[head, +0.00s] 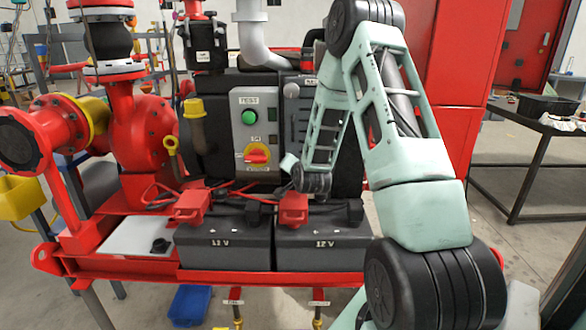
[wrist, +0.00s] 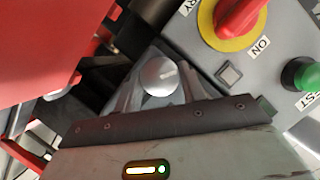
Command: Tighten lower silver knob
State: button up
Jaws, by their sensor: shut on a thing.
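The lower silver knob (wrist: 158,77) is a round metal disc in the middle of the wrist view, between the two fingers of my gripper (wrist: 158,91). The fingers are shut on it, one on each side. Another silver knob (head: 291,90) shows higher up on the dark panel, apart from my gripper.
The red and yellow rotary switch (head: 257,154) and green TEST button (head: 249,117) sit on the grey panel (head: 245,98) close by. Two 12 V batteries (head: 224,243) with red terminal covers (head: 293,208) stand below. A red cabinet (head: 463,75) stands behind my arm.

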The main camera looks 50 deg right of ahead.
jog(key=shift+w+a+f+n+g+h+p, duration=0.1)
jog(key=shift+n+g+h+p, duration=1.05)
jog(key=shift+n, duration=1.4)
jog(key=shift+w+a+n+g+h+p, duration=0.15)
jog(key=shift+n+g+h+p, duration=1)
jog(key=shift+n, duration=1.45)
jog(key=shift+w+a+f+n+g+h+p, duration=0.1)
jog(key=shift+n+g+h+p, duration=1.05)
jog(key=shift+n, duration=1.4)
jog(key=o, duration=1)
jog(key=shift+c, duration=0.2)
jog(key=b+v, duration=0.2)
jog(key=v, duration=1.5)
jog(key=shift+s+a+f, duration=0.2)
jog(key=shift+a+f, duration=0.05)
jog(key=shift+f, duration=0.1)
